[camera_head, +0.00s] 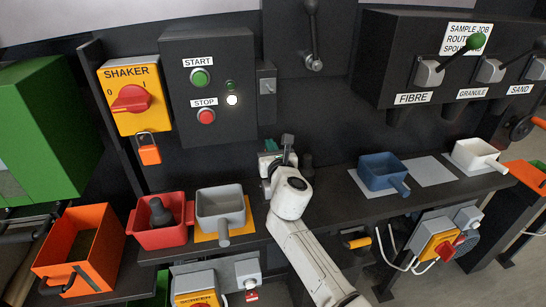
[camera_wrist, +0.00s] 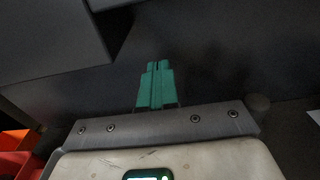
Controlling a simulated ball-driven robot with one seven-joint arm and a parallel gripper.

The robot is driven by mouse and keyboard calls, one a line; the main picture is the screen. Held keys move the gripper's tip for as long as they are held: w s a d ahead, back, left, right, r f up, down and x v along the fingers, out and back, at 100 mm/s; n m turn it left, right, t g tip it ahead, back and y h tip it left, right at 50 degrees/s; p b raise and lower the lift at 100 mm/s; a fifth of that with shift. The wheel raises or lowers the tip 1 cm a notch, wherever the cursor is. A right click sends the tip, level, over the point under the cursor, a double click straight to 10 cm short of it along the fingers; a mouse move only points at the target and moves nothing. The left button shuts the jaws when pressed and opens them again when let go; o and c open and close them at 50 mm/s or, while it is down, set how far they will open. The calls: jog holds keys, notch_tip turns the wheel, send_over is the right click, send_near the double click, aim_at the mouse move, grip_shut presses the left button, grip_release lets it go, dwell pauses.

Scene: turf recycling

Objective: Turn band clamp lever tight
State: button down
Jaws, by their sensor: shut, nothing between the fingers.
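My gripper (camera_head: 271,146) is above the dark shelf, in front of the dark back panel and left of the picture's middle. In the wrist view its green fingers (camera_wrist: 157,66) are pressed together with nothing between them. A dark lever (camera_head: 313,40) with a round knob stands upright on the back panel, above and right of my gripper and apart from it. I cannot tell whether it is the band clamp lever. No band clamp can be made out in either view. The wrist view shows mostly bare dark surface beyond the fingertips.
The shelf holds a red container (camera_head: 160,235), a grey scoop (camera_head: 221,204), a blue scoop (camera_head: 381,171) and a white scoop (camera_head: 474,155). A control box (camera_head: 209,90) and yellow shaker switch (camera_head: 134,97) are at left. The spout box (camera_head: 400,45) juts out at right.

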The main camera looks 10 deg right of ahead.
jog(key=shift+w, duration=1.05)
jog(key=shift+f, duration=0.1)
dwell(0.7)
